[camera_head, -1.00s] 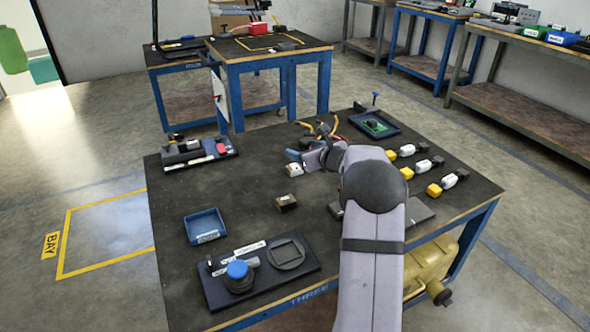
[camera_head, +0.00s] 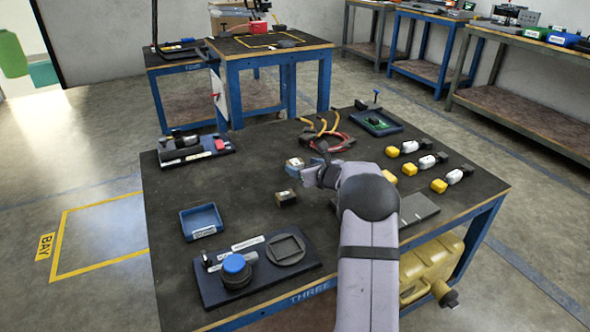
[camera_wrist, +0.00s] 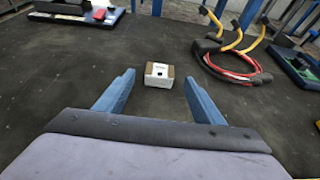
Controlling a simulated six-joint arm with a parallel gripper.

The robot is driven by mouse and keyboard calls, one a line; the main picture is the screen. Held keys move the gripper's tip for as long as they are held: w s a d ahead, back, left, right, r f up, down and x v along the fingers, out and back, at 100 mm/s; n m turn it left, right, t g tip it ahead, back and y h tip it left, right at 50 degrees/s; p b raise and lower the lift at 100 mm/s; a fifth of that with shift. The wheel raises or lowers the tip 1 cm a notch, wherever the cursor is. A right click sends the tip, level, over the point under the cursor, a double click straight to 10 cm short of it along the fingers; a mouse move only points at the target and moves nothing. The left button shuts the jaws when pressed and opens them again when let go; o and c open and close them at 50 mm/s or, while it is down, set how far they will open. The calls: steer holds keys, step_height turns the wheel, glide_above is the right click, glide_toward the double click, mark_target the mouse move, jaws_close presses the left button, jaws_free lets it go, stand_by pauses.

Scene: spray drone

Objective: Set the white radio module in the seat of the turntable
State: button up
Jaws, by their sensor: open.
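The module also shows in the head view (camera_head: 294,164). My gripper is open and empty, low over the table in the head view (camera_head: 305,173). The turntable is probably the dark board (camera_head: 205,290) at the near left, with a blue round knob (camera_head: 235,266) and an empty square seat (camera_head: 286,249).
A small dark box (camera_head: 286,198) stands nearer than the module. A blue tray (camera_head: 202,221) lies at left. Red and yellow cables (camera_head: 335,140) lie behind my gripper. Several yellow-white-black parts (camera_head: 426,163) line the right side. The table between module and board is mostly clear.

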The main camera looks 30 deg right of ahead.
mark_target(296, 163)
steer(key=shift+w, duration=0.25)
steer(key=shift+p+x, duration=1.6)
steer(key=shift+x, duration=1.35)
steer(key=shift+s, duration=0.1)
steer(key=c, duration=1.2)
step_height(296, 163, up, 10)
steer(key=p, duration=0.2)
steer(key=shift+p, duration=0.3)
